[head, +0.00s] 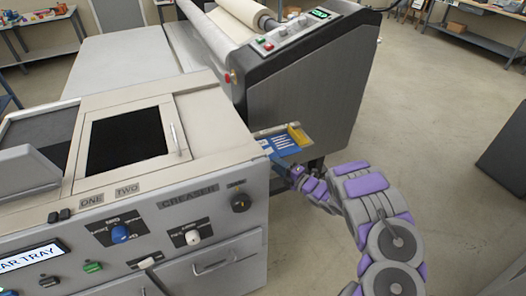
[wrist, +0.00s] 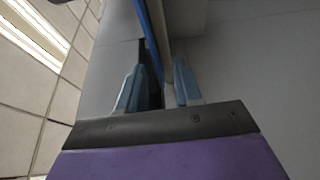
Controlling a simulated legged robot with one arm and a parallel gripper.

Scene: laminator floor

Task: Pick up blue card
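The blue card (head: 284,143) with white lines lies in a small tray (head: 268,132) at the right end of the creaser machine in the head view. My gripper (head: 293,173) is at the near edge of this tray, its fingers partly hidden and small there. In the wrist view my gripper (wrist: 158,78) has its two fingers apart. A thin blue edge (wrist: 150,35), likely the card seen edge-on, runs down between them beside a tan edge. A gap shows on the sides, and I cannot tell whether either finger touches it.
A yellow item (head: 298,134) sits beside the card. The creaser machine (head: 200,193) stands to the left and the dark laminator (head: 305,95) stands just behind the tray. Open floor (head: 450,130) lies to the right, with a dark box (head: 508,150) at the edge.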

